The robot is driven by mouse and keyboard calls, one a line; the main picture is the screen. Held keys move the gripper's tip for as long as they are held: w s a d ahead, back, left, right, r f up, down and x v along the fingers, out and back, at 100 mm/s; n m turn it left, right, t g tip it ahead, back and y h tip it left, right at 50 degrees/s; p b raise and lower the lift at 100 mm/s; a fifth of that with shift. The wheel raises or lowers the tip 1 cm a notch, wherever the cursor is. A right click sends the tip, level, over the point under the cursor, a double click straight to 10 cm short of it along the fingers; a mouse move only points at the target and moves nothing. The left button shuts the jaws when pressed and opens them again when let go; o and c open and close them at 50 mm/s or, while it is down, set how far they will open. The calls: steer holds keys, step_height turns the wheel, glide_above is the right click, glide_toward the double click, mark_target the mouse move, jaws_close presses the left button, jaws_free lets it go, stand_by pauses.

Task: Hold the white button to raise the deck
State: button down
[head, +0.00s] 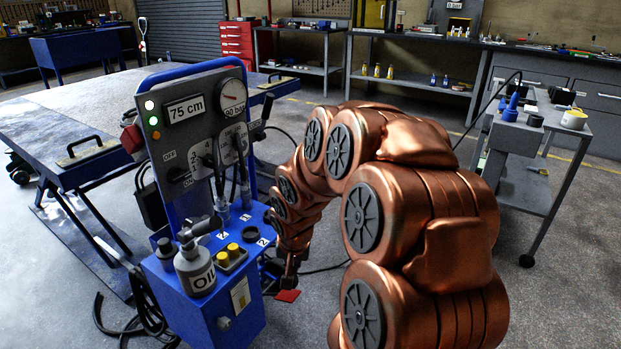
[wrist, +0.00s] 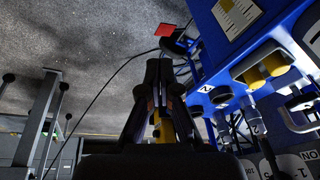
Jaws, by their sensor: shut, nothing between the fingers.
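The lift's grey deck (head: 75,108) is at the left in the head view, and the display (head: 186,108) on the blue control stand reads 75 cm. A small round white lit spot (head: 149,105) is at the panel's upper left, above a green and an orange one; I cannot tell whether it is a button or a lamp. No other clear white button shows. My gripper (head: 289,280) points down at the right of the stand, mostly hidden by my arm. In the wrist view my gripper (wrist: 160,68) is shut and empty, apart from the stand.
Two yellow buttons (head: 228,257) and an OIL can (head: 195,270) are on the stand's ledge. A red pad (head: 288,296) is low by its right side. Hoses (head: 147,310) lie at its left foot. A grey trolley (head: 524,150) stands at the right.

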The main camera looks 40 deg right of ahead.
steer(key=w+d+r+m+t+p, duration=0.1)
steer(key=w+d+m+t+p, duration=0.1)
steer(key=d, duration=0.7)
steer(key=w+d+r+m+t+h+p, duration=0.1)
steer(key=w+d+m+t+p, duration=0.2)
steer(key=d, duration=0.6)
steer(key=w+d+r+m+t+h+p, duration=0.1)
steer(key=w+d+m+t+p, duration=0.2)
steer(key=d+m, duration=0.3)
steer(key=d, duration=0.3)
steer(key=shift+w+p, duration=0.15)
steer(key=shift+p, duration=0.15)
steer(key=w+a+b, duration=0.2)
steer(key=w+b, duration=0.1)
steer(key=w, duration=0.5)
steer(key=shift+w+a+b, duration=0.25)
steer(key=shift+b, duration=0.05)
steer(key=shift+w, duration=0.15)
